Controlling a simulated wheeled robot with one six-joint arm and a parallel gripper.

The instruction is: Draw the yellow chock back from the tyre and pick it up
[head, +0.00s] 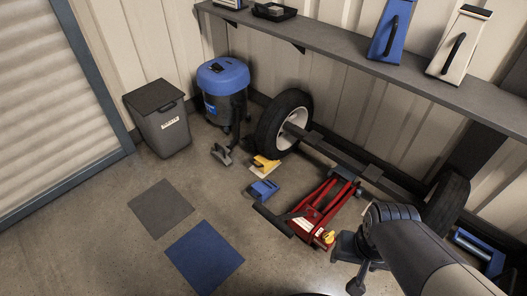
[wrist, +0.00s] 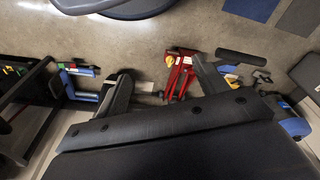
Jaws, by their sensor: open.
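The yellow chock (head: 266,163) lies on the floor at the foot of the near tyre (head: 271,121) in the head view. It looks close against the tread; I cannot tell whether they touch. A pale patch shows at its near side. My gripper (head: 348,264) is at the lower right, beyond the red jack and well apart from the chock. It is open, with nothing seen between its fingers. In the wrist view my gripper (wrist: 163,88) spreads its dark fingers over the floor.
A blue chock (head: 262,190) lies just in front of the yellow one. The red jack (head: 313,209) stands between them and my gripper. A blue-topped vacuum (head: 223,88) and a grey bin (head: 160,118) stand behind left. A shelf (head: 343,52) overhangs the axle.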

